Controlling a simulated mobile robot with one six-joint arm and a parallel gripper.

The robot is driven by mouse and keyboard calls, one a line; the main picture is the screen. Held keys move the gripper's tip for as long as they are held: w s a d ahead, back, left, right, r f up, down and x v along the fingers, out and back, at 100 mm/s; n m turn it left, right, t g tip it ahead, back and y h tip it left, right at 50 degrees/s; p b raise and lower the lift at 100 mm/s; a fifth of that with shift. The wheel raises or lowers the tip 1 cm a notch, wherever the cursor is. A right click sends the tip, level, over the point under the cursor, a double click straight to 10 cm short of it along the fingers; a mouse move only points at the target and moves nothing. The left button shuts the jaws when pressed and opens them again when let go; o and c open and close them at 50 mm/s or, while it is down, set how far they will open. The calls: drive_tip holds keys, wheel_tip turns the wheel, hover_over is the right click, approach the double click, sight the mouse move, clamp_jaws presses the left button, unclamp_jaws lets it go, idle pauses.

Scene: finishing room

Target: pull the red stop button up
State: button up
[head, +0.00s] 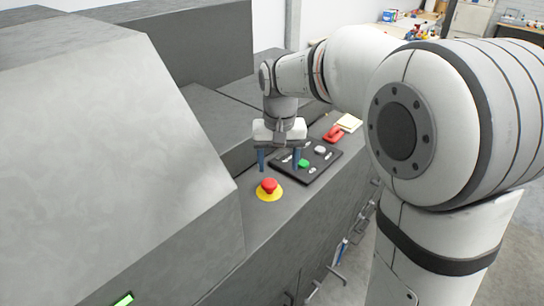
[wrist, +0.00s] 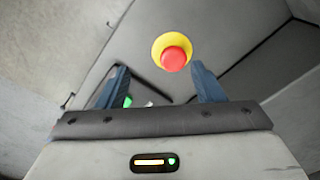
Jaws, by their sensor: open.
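The red stop button (head: 268,186) sits on a yellow round base (head: 270,195) on the grey machine's ledge. It also shows in the wrist view (wrist: 173,59), beyond and between my fingertips. My gripper (head: 279,168) is open and empty, pointing down above the black control panel, behind the button in the head view. Its two blue fingers (wrist: 160,80) are spread apart and do not touch the button.
A black control panel (head: 323,163) with a green button (head: 304,163) and several pale controls lies under my gripper. A red object (head: 333,134) and a pale yellow pad (head: 349,122) lie further along the ledge. The large grey machine housing (head: 110,150) rises at left.

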sight(269, 182)
drive_tip(key=w+a, duration=0.2)
drive_tip(key=shift+w+f, duration=0.15)
drive_tip(key=shift+w, duration=0.2)
wheel_tip(269, 182, down, 8)
drive_tip(key=shift+r+p, duration=0.15)
drive_tip(key=shift+p, duration=0.55)
